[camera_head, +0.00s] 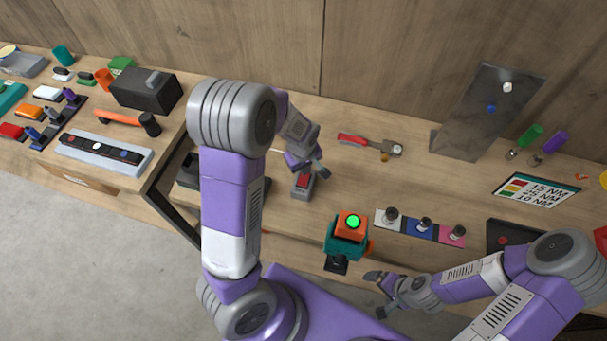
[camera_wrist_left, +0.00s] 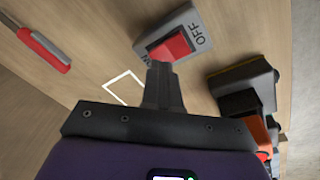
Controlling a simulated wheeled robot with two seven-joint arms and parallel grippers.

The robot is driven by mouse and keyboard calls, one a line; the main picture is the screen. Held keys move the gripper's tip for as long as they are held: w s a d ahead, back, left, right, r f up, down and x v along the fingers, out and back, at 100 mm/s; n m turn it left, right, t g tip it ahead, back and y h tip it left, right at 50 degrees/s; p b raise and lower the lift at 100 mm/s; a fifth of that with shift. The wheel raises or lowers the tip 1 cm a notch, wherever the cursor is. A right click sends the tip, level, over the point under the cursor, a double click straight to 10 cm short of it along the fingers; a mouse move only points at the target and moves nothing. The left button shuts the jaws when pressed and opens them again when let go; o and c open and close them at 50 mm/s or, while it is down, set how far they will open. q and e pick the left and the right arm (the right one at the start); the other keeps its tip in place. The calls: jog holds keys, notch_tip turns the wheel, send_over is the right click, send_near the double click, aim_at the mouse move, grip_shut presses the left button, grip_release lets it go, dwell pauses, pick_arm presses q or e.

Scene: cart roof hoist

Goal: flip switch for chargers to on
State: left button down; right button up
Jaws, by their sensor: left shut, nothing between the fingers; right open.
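The switch is a grey box with a red rocker (camera_head: 303,181), standing on the bench in the head view. In the left wrist view the red rocker (camera_wrist_left: 172,48) shows large, with OFF printed at its right end and a partly hidden label at its left end. My left gripper (camera_head: 321,172) is shut and empty, just above the switch. In the left wrist view its fingertips (camera_wrist_left: 161,70) are at the lower left edge of the rocker, near the partly hidden label; I cannot tell if they touch. My right gripper (camera_head: 377,293) is open and empty near the bench's front edge.
A teal and orange device with a green button (camera_head: 352,221) stands right of the switch. A colored strip with several knobs (camera_head: 423,224) and a torque sign (camera_head: 537,189) are further right. A dark box (camera_wrist_left: 243,80) is beside the switch.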

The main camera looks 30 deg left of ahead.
aim_at(303, 179)
pick_arm(q)
jog(key=r+p, duration=0.2)
jog(key=r, duration=0.1)
jog(key=r+p, duration=0.1)
jog(key=shift+s+r+p, duration=0.3)
jog(key=shift+s, duration=0.05)
jog(key=shift+f, duration=0.1)
dwell(0.3)
